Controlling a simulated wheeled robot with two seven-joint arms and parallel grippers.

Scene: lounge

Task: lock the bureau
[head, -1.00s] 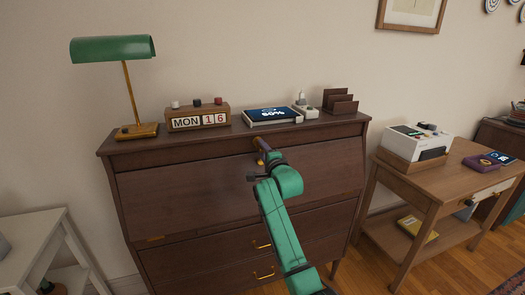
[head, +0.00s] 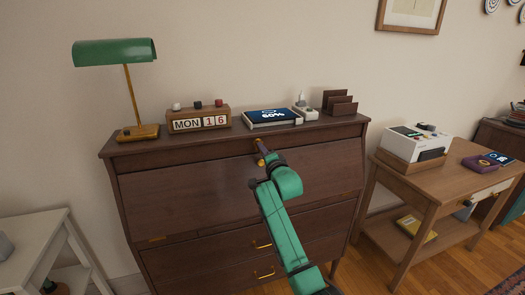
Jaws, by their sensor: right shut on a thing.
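The bureau (head: 150,196) is dark brown wood, with its slanted front closed up and brass-handled drawers below. My right gripper (head: 261,152) is at the top middle of the slanted front, just below the top edge. It is shut on a small brass piece, which looks like the key (head: 257,143), at the place of the lock. The fingers hide most of the key and the keyhole, so I cannot tell how far in it is. My left gripper is not in view.
On the bureau top stand a green lamp (head: 115,52), a calendar block (head: 198,119), a tablet (head: 271,116) and a brown letter rack (head: 340,103). A wooden side table (head: 450,170) stands to the right, a white table (head: 35,235) to the left.

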